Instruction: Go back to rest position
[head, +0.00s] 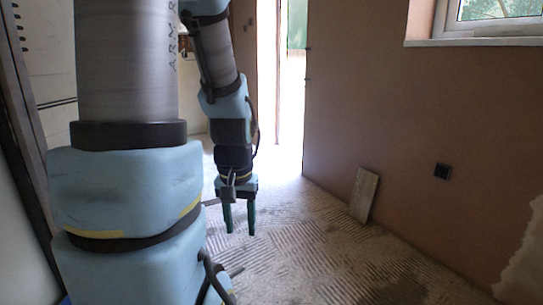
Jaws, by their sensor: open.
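My gripper (239,219) hangs at the end of my arm, left of the picture's middle, with its fingers pointing down. The two dark green fingers stand apart, with nothing visible between them. The gripper is above the rough floor and appears clear of it. My large grey and light blue arm links fill the left side of the view and hide what is behind them.
The floor (310,245) has ridged, combed marks and is mostly open. A small board (364,195) leans against the brown plaster wall (400,130). A bright doorway (291,90) opens behind.

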